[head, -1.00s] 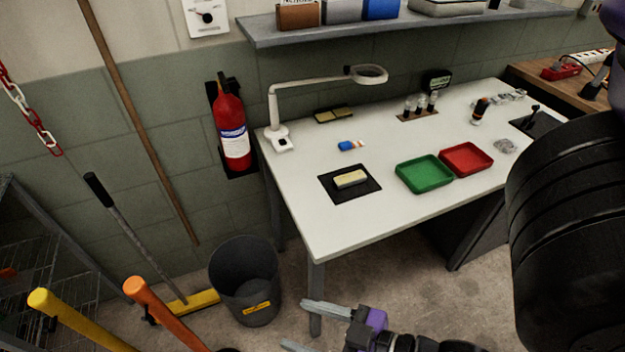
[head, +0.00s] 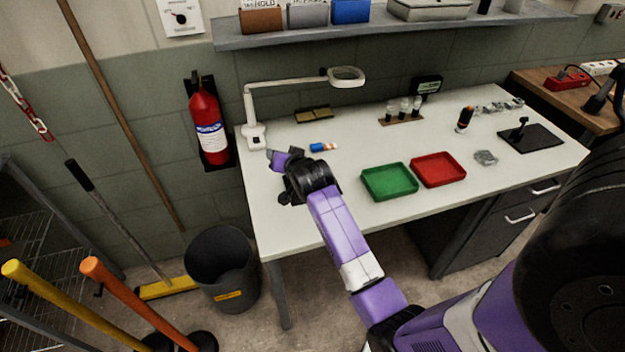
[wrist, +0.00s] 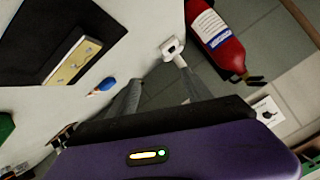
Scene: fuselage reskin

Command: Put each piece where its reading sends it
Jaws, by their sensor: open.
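A pale cream block (wrist: 72,62) lies on a black mat (wrist: 98,33) in the wrist view; my arm hides both in the head view. My gripper (head: 273,163) is open and empty above the left part of the white table (head: 335,220); its two grey fingers (wrist: 158,88) show apart in the wrist view, beside the block. A blue and white tube with an orange band (head: 323,147) lies behind the gripper. A green tray (head: 388,183) and a red tray (head: 438,170) look empty. A small black meter (head: 427,86) stands at the back; its display is too small to read.
A magnifier lamp (head: 254,132) stands at the table's back left. Several small vials (head: 403,108), a dark bottle (head: 464,120) and a black stand (head: 530,137) occupy the back and right. A shelf (head: 390,30) overhangs the back. A fire extinguisher (head: 207,125) hangs left.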

